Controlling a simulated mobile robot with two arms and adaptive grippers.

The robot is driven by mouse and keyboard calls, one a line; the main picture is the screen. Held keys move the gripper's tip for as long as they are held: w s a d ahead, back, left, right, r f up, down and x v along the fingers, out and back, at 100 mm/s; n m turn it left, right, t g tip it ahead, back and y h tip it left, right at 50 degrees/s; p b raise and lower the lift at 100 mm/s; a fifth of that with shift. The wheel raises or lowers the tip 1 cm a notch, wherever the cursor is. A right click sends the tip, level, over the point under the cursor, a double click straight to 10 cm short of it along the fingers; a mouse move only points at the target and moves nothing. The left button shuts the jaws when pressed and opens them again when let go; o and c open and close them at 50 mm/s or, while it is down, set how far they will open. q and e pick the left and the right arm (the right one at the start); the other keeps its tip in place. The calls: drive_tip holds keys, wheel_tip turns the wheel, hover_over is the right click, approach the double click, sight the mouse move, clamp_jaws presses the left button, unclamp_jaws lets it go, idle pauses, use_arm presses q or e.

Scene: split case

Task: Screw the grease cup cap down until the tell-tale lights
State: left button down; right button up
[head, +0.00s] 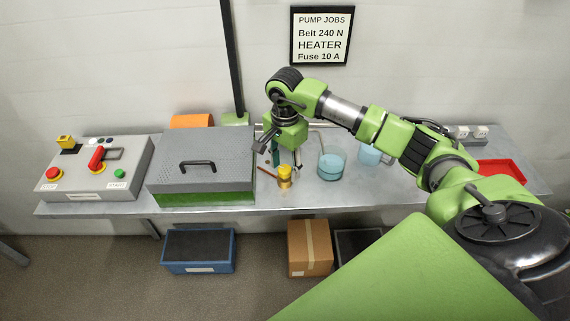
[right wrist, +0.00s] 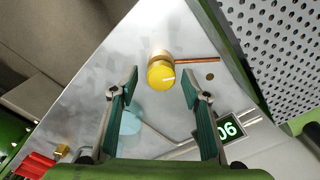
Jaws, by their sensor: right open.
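The grease cup (head: 284,183) is a small brass cup with a yellow cap (head: 284,171) on the bench, right of the perforated guard. In the right wrist view the yellow cap (right wrist: 160,75) shows a white mark on its top, and a copper pipe (right wrist: 198,60) runs out beside it. My right gripper (head: 286,161) is open and empty above the cap. In the right wrist view the cap lies between and beyond its fingertips (right wrist: 160,90), with no contact visible. A small brown disc (right wrist: 210,77) sits near the pipe, looking unlit; I cannot tell whether it is the tell-tale. My left gripper is out of view.
The perforated guard (head: 200,152) stands close left of the cup, and a control box (head: 95,180) further left. Bluish containers (head: 331,167) stand to the right, with a red tray (head: 505,170) beyond. A display (right wrist: 228,129) reads 06. Boxes lie below the bench.

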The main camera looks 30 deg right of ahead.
drive_tip(key=shift+w+f, duration=0.1)
drive_tip(key=shift+f, duration=0.15)
drive_tip(key=c, duration=1.1)
drive_tip(key=shift+m, duration=0.3)
